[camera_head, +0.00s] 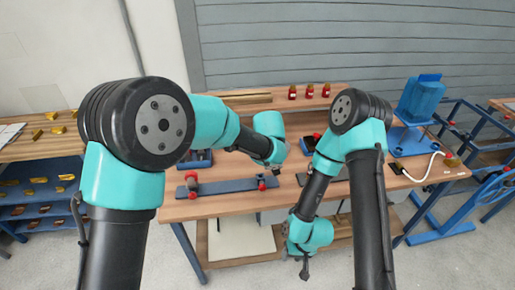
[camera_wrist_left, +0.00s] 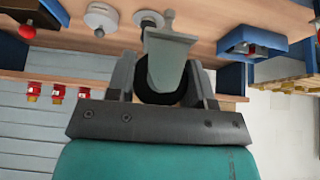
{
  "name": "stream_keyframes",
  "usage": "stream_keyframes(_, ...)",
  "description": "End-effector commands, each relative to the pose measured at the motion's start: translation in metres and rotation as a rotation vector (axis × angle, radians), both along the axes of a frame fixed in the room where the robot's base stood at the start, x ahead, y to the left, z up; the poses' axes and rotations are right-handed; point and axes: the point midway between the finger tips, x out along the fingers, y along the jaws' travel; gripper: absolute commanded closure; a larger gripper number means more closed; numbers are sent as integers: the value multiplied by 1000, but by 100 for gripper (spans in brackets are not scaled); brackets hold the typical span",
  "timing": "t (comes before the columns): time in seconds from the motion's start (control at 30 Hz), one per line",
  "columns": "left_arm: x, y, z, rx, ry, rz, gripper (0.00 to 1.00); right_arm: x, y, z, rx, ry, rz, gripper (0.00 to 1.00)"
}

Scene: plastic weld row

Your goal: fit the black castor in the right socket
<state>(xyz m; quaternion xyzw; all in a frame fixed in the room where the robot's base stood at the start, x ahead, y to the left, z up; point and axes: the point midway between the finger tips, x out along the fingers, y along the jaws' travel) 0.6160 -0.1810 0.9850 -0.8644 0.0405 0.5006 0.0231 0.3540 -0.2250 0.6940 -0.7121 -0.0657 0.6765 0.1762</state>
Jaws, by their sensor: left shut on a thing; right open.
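My left gripper (camera_wrist_left: 162,82) is shut on the black castor (camera_wrist_left: 170,62). In the left wrist view its grey fork and stem stick out past the fingers, and its black wheel sits between them. In the head view my left gripper (camera_head: 273,164) is over the table near a long blue bar (camera_head: 226,187) with red parts at both ends; the castor is hardly visible there. I cannot tell which part is the right socket. My right gripper (camera_head: 304,268) hangs in front of the table edge, open and empty.
The wooden table (camera_head: 215,207) holds a blue stand (camera_head: 418,140) at its right. Several red jars (camera_head: 308,91) stand on the back shelf. A white disc (camera_wrist_left: 100,18) shows in the left wrist view. Another bench with yellow blocks (camera_head: 37,134) stands at the left.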

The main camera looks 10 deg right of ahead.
Motion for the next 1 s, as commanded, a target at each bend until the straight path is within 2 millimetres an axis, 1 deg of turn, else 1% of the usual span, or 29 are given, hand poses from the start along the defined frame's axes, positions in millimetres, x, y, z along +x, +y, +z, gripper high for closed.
stream_keyframes(0.27, 0, 0, -5, 1, 0, 0, 80, 0, 0, 0, 0, 0, 0, 57)
stream_keyframes(0.8, 1, 1, -43, 0, 1, 1, 80, 0, 0, 0, 0, 0, 0, 57)
stream_keyframes(1.0, 0, 0, -49, 0, 0, 1, 80, 0, 0, 0, 0, 0, 0, 57)
